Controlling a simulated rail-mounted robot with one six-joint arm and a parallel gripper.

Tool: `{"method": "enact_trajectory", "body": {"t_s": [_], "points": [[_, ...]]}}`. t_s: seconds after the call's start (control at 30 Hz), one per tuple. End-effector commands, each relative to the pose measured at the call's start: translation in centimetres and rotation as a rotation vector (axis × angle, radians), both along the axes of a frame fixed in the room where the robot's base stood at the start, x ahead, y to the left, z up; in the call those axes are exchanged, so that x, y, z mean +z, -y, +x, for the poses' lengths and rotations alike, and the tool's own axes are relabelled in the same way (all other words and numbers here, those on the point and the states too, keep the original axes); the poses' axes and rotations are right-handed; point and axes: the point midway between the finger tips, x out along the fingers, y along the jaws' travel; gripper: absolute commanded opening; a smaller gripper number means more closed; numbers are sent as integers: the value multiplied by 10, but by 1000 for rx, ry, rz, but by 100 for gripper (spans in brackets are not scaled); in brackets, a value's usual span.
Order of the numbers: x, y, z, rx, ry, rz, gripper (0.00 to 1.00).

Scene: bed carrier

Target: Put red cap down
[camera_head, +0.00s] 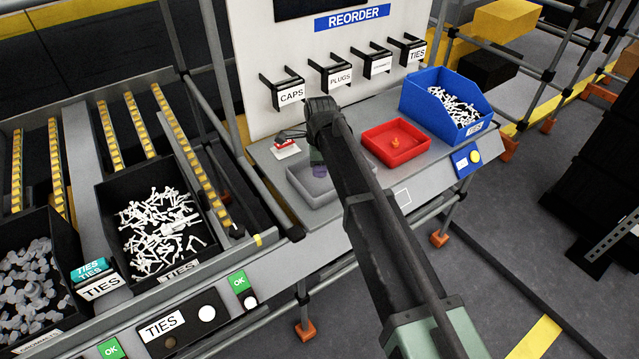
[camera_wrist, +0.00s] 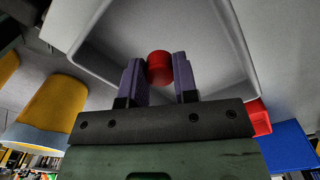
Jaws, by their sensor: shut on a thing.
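The red cap (camera_wrist: 160,66) is a small round red piece pinched between the purple fingertips of my gripper (camera_wrist: 159,80) in the wrist view. My gripper also shows in the head view (camera_head: 319,168), at the pale grey tray on the bench, where the cap is hidden. The grey tray (camera_head: 300,182) lies in front of the sign board, and its inside and walls fill the upper wrist view (camera_wrist: 90,25). I cannot tell whether the cap touches the tray floor.
A red tray (camera_head: 415,150) with a small orange piece (camera_head: 396,141) stands right of my arm. A blue bin (camera_head: 418,95) of white ties is behind it. A small red-and-white item (camera_head: 286,147) lies left of my gripper. Black ties bin (camera_head: 108,218) is at left.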

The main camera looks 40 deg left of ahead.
Motion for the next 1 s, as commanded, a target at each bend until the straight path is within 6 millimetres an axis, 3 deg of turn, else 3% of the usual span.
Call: {"method": "enact_trajectory", "body": {"t_s": [0.03,0.13,0.53,0.57,0.7,1.0], "points": [[-19,0,0,0,0,0,6],[-39,0,0,0,0,0,6],[-41,0,0,0,0,0,6],[-40,0,0,0,0,0,31],[-39,0,0,0,0,0,52],[-37,0,0,0,0,0,53]]}}
